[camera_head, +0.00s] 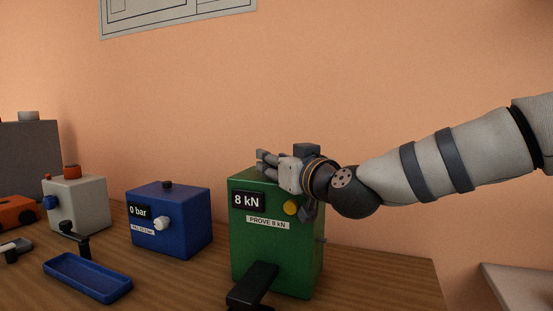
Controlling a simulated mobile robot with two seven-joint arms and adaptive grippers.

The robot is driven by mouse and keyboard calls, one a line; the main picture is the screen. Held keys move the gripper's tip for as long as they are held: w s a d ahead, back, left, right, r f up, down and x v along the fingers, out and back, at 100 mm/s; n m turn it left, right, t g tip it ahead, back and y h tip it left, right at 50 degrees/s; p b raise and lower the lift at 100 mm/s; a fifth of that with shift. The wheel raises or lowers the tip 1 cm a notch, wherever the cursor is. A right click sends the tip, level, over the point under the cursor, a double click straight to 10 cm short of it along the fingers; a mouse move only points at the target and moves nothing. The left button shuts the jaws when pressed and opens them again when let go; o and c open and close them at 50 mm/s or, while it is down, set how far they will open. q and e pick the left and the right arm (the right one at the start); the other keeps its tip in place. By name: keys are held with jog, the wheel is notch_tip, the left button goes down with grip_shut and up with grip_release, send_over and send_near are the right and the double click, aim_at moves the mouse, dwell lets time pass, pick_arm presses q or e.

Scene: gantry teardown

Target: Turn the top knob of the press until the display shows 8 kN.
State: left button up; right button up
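The press is a green box (273,262) on the wooden table, right of centre. Its display (247,201) reads 8 kN, and a label (267,222) below it says PROVE 8 kN. A yellow button (290,208) is on its front, and a black lever (252,287) sticks out low in front. My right gripper (266,160) comes in from the right and lies sideways over the top of the press. The top knob is not clearly visible; the gripper covers that area. I cannot tell whether its fingers are closed on anything. My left gripper is not in view.
Left of the press stands a blue box (180,238) whose display reads 0 bar. A blue tray (88,278), a light box (80,203) with a red top button, and an orange item (15,212) are further left. A pale surface (520,287) is at the right.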

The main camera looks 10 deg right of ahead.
jog(key=o, duration=1.2)
jog(key=shift+s, duration=0.1)
jog(key=v, duration=1.2)
